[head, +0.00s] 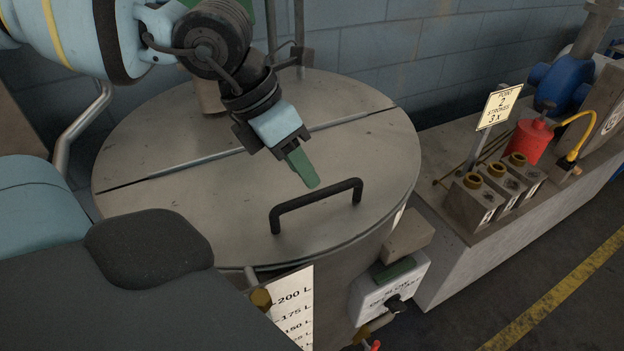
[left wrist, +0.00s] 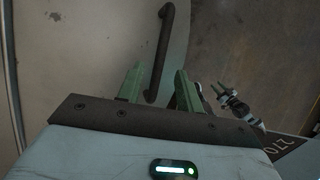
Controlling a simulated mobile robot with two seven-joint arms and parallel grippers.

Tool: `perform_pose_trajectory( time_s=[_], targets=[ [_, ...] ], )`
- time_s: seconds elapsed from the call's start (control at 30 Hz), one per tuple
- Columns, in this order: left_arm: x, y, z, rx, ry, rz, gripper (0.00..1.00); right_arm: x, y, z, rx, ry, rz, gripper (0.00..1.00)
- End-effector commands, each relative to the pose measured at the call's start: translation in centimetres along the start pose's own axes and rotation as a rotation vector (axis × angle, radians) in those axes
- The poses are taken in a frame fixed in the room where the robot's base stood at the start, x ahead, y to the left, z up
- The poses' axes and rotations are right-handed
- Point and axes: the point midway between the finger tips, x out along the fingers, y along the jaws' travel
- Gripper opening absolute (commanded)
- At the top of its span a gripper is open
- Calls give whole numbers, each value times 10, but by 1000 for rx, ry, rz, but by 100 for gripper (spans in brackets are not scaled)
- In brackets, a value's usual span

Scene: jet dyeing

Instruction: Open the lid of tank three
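A round grey metal tank lid (head: 215,215) lies flat and closed in the head view, split by a straight seam. A black bar handle (head: 316,205) stands on its front half. My left gripper (head: 303,168) hangs just above the lid, behind the handle and apart from it. The handle also shows there (left wrist: 166,45), beyond the fingertips. A small shape with green prongs (left wrist: 222,92) in that view may be my right gripper; it is too small to tell. No tank number is readable.
A white litre scale (head: 290,308) is on the tank's front. A white control box (head: 390,287) sits right of it. A concrete ledge (head: 455,262) at the right bears several small containers, a red canister (head: 530,140) and a sign (head: 499,106). A block wall stands behind.

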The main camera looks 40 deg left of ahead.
Motion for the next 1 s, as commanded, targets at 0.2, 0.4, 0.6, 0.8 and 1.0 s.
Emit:
perform_pose_trajectory(
  time_s=[0.2, 0.4, 0.6, 0.8, 1.0],
  targets=[
    [30, 0, -1, 2, 3, 0, 36, 2, 0, 4, 1, -5, -1, 39],
    [42, 0, 0, 2, 1, -1, 36, 3, 0, 3, 2, -3, -1, 39],
    [43, -1, 0, 2, -1, -2, 36, 3, 0, 1, 2, 1, -1, 39],
    [43, -1, 0, 1, -1, -2, 24, 4, 0, 1, 2, 1, -1, 39],
    [43, -1, 0, 1, -1, -2, 0, 4, 0, 1, 2, 1, -1, 39]
  ],
)
